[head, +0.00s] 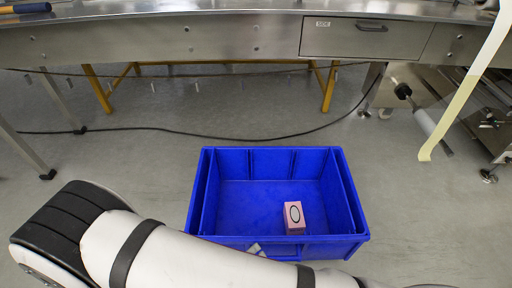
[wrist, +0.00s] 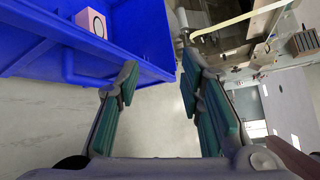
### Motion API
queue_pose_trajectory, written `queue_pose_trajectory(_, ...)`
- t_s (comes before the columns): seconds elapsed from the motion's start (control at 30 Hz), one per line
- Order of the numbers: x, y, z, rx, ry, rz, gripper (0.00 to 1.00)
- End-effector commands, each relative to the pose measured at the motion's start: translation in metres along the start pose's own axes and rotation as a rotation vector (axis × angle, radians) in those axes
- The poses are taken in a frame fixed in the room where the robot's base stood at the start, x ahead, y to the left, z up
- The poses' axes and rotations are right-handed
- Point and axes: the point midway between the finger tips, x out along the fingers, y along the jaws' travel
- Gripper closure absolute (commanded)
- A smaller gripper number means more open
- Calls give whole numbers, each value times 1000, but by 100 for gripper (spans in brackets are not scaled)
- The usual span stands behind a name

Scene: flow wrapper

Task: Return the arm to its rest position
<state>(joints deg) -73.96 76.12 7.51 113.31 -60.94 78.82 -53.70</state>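My gripper (wrist: 160,97) shows in the wrist view with its two fingers spread apart and nothing between them. It is outside the blue bin (wrist: 140,32), which lies up and to the left of the fingers in that view. My arm crosses the bottom of the head view in front of the near side of the blue bin (head: 197,195); my gripper is not visible there. A pink box (head: 294,218) with a black oval on it sits inside the bin, near its front right. It also shows in the wrist view (wrist: 92,22).
A steel machine bench (head: 200,38) with a drawer (head: 358,38) spans the back. A yellow-and-white strip (head: 465,90) hangs at the right. A black cable (head: 190,134) lies on the grey floor. The floor right of the bin is mostly clear.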

Motion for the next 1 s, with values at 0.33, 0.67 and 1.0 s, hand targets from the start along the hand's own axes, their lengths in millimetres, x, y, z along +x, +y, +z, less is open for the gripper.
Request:
queue_pose_trajectory(0.33,25,-119,70,535,363,-116,65)
queue_pose_trajectory(0.67,52,-236,80,1031,692,-296,65)
queue_pose_trajectory(1.0,60,-340,51,1531,1017,-537,65)
